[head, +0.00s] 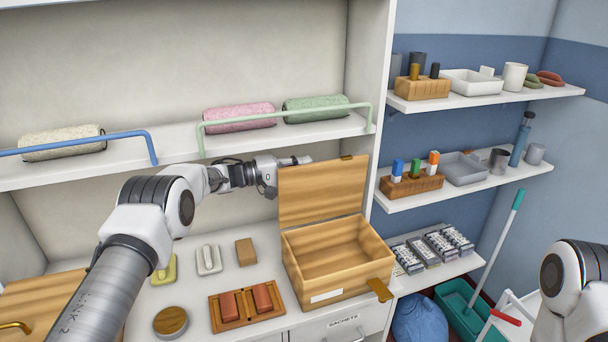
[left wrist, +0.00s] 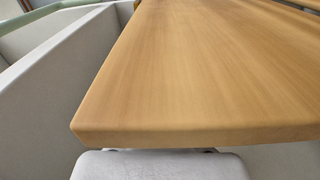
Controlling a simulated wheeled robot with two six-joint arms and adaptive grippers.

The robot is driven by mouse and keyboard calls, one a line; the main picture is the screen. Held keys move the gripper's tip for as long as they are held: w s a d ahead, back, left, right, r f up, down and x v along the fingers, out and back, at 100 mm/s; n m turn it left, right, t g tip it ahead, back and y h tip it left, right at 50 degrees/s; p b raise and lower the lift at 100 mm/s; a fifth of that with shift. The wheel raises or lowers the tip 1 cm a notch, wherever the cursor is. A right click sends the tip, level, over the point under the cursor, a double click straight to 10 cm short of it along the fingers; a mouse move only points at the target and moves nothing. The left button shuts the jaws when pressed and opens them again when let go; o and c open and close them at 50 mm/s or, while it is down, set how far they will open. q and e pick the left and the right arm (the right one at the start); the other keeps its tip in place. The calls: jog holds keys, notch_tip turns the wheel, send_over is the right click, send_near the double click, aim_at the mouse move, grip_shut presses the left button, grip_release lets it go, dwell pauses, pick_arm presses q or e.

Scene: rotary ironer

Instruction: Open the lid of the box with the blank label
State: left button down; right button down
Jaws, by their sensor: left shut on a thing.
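The wooden box (head: 335,262) stands on the white counter with a blank white label (head: 326,296) on its front. Its lid (head: 322,192) stands up at the back, and the inside looks empty. My right gripper is out of view; only part of that arm shows at lower right.
A shelf with rolled towels (head: 240,116) and green (head: 290,113) and blue rails runs just above my left gripper. Soap dishes, a brown block (head: 245,252) and a wooden tray (head: 247,306) lie left of the box. Side shelves hold small goods at right.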

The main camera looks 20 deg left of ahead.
pick_arm(q)
jog(key=shift+w+a+f+n, duration=0.15)
jog(key=shift+w+n, duration=0.05)
jog(key=shift+n, duration=0.1)
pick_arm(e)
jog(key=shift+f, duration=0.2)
pick_arm(q)
jog(key=c, duration=1.4)
grip_release()
jog(key=shift+o, duration=0.9)
jog(key=shift+w, duration=0.15)
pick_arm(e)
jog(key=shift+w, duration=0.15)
pick_arm(q)
jog(key=v, duration=0.7)
jog(key=shift+f, duration=0.1)
